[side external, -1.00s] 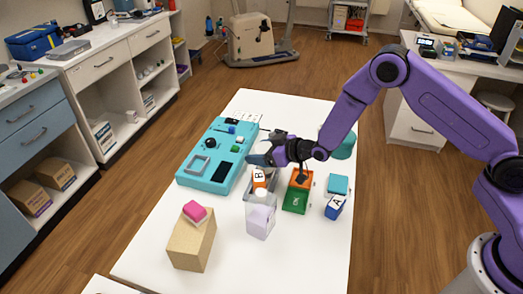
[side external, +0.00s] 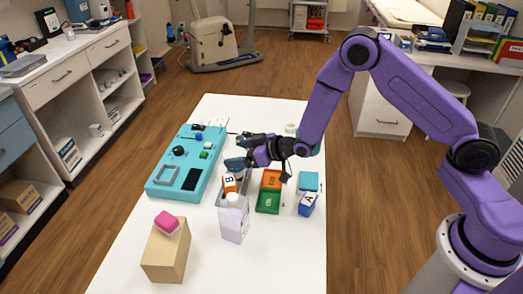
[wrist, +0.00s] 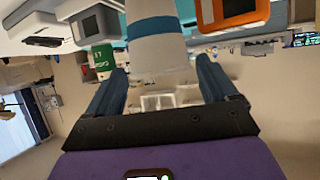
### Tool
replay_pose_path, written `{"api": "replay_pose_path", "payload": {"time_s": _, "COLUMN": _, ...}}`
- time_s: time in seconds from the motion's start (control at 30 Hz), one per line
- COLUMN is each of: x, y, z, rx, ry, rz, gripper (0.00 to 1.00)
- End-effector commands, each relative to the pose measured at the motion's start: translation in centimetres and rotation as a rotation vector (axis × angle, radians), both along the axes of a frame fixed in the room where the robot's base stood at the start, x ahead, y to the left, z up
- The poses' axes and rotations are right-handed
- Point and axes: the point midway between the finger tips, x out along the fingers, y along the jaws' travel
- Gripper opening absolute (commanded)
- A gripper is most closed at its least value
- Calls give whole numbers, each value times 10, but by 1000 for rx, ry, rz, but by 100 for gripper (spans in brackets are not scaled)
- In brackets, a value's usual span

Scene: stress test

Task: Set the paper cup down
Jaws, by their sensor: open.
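In the wrist view a white cup with a blue band (wrist: 155,42), which looks like the paper cup, stands in front of and between the two dark blue fingers of my gripper (wrist: 165,75). The fingers are apart, with space on both sides of it. I cannot tell whether either finger touches it. The cup's top and bottom are not both in view. In the side view my gripper (side external: 238,152) is low over the white table (side external: 285,255), behind the orange B block (side external: 229,182). I cannot pick out the cup there.
A turquoise panel (side external: 168,178) lies left of my gripper. A clear bottle (side external: 235,220) and a wooden block (side external: 165,255) with a pink piece (side external: 167,222) stand nearer. Orange (side external: 271,179) and green trays (side external: 268,201) and a blue A block (side external: 306,205) are to the right. The table's front right is clear.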

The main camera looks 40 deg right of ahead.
Motion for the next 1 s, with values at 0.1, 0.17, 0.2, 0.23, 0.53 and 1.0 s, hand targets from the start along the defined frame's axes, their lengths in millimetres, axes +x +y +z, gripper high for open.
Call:
{"api": "replay_pose_path", "payload": {"time_s": 0.1, "x": -16, "y": -9, "z": 9, "rx": -1, "ry": 1, "rz": 1, "gripper": 86}}
{"api": "replay_pose_path", "payload": {"time_s": 0.17, "x": -23, "y": -13, "z": 13, "rx": 0, "ry": 0, "rz": 0, "gripper": 86}}
{"api": "replay_pose_path", "payload": {"time_s": 0.2, "x": -28, "y": -16, "z": 16, "rx": 0, "ry": 0, "rz": 0, "gripper": 86}}
{"api": "replay_pose_path", "payload": {"time_s": 0.23, "x": -32, "y": -18, "z": 18, "rx": 0, "ry": 0, "rz": 0, "gripper": 86}}
{"api": "replay_pose_path", "payload": {"time_s": 0.53, "x": -58, "y": -33, "z": 32, "rx": -1, "ry": 0, "rz": 0, "gripper": 86}}
{"api": "replay_pose_path", "payload": {"time_s": 1.0, "x": -74, "y": -27, "z": 42, "rx": -27, "ry": 42, "rz": 32, "gripper": 86}}
